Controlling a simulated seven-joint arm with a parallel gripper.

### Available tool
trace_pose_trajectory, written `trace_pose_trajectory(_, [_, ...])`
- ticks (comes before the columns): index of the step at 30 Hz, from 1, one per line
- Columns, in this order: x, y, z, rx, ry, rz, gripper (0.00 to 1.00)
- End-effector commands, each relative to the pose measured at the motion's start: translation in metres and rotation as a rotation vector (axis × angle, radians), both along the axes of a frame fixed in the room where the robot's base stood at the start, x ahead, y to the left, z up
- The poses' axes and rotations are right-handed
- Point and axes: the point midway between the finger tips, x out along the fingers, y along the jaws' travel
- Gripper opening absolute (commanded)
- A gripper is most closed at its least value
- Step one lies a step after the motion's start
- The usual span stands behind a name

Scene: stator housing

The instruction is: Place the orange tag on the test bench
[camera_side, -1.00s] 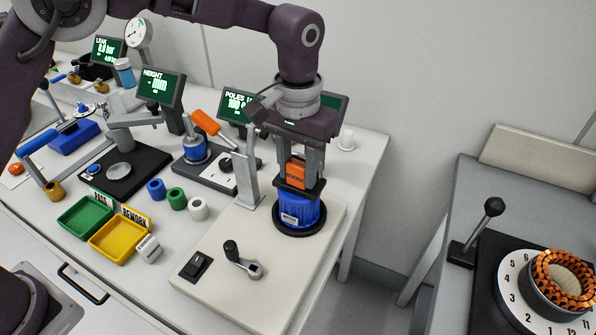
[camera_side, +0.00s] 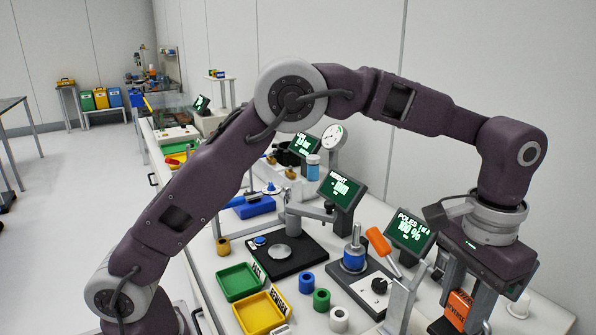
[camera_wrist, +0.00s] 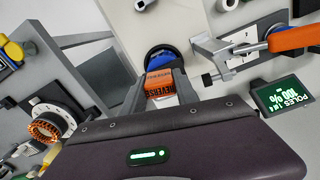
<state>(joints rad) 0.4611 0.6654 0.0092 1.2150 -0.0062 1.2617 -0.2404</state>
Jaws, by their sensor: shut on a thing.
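The orange tag (camera_side: 459,308), with dark lettering reading REVERSE, is between the fingers of my gripper (camera_side: 455,303) at the lower right of the side view. My gripper is shut on it. In the wrist view the tag (camera_wrist: 159,84) sits between the fingertips, just in front of a blue part (camera_wrist: 163,54) on a dark round base. Whether the tag touches the blue part cannot be told. The test bench (camera_side: 548,318) is the pale bench under the instruments; its lower part is cut off by the side view's frame.
A POLES display (camera_side: 410,234) and an orange-handled clamp (camera_side: 380,244) stand close left of my gripper. Green (camera_side: 238,281) and yellow (camera_side: 260,314) trays, several coloured rings and a HEIGHT display (camera_side: 341,189) are further left. A white cylinder (camera_side: 519,307) stands at right.

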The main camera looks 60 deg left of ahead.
Motion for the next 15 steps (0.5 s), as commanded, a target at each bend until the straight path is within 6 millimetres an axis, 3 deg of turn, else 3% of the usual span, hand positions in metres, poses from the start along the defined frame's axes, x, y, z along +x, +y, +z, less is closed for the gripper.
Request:
trace_pose_trajectory(3, [-0.018, 0.005, -0.025, 0.002, 0.004, -0.087, 0.0])
trace_pose_trajectory(11, [-0.051, 0.017, -0.062, 0.002, 0.003, -0.217, 0.0])
trace_pose_trajectory(15, [-0.05, 0.046, -0.072, 0.001, 0.001, -0.164, 0.0])
